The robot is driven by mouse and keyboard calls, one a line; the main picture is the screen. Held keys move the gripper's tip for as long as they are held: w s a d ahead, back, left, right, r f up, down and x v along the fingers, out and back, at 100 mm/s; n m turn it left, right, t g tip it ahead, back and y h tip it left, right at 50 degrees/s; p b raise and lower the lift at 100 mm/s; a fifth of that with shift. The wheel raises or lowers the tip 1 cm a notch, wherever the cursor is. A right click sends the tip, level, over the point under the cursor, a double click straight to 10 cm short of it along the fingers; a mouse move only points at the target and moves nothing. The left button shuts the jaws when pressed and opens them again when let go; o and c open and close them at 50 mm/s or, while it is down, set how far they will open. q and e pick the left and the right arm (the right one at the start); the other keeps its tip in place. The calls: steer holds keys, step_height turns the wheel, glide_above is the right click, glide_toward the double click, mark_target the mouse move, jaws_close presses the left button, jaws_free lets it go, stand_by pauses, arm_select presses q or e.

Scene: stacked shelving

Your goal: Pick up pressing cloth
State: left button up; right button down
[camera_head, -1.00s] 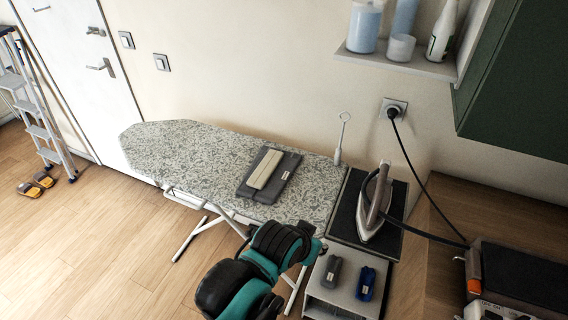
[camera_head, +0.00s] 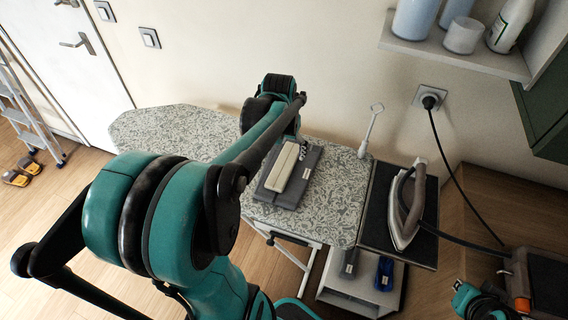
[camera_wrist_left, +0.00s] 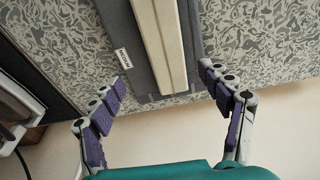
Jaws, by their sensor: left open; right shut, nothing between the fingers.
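A grey folded cloth (camera_head: 312,163) with a small white label lies flat on the patterned ironing board (camera_head: 340,205). A long cream bar or folded strip (camera_head: 285,167) lies on top of it. The wrist view shows the grey cloth (camera_wrist_left: 118,30) and the cream strip (camera_wrist_left: 158,38) close up. My left gripper (camera_wrist_left: 163,77) is open and empty, with its fingertips apart on either side of the cloth's near end. I cannot tell its exact height. In the head view my left arm hides part of the board and the gripper's fingers. My right gripper's fingers cannot be seen.
A low white shelf unit (camera_head: 345,288) holds small dark and blue items. A wall shelf (camera_head: 455,55) with bottles is above.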

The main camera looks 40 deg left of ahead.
mark_target(284, 164)
arm_select(q)
steer(key=shift+w+a+f, duration=0.15)
steer(key=shift+a+f, duration=0.15)
steer(key=shift+a, duration=0.45)
steer(key=shift+a+f, duration=0.15)
steer(key=shift+f, duration=0.2)
steer(key=f+b, duration=0.1)
steer(key=f, duration=0.1)
steer(key=f+b, duration=0.1)
steer(key=f, duration=0.2)
steer(key=w+f+b, duration=0.1)
steer(key=f, duration=0.1)
steer(key=shift+d+f, duration=0.15)
steer(key=shift+d, duration=0.05)
steer(key=shift+s, duration=0.1)
steer(key=shift+c, duration=0.6)
steer(key=c, duration=1.1)
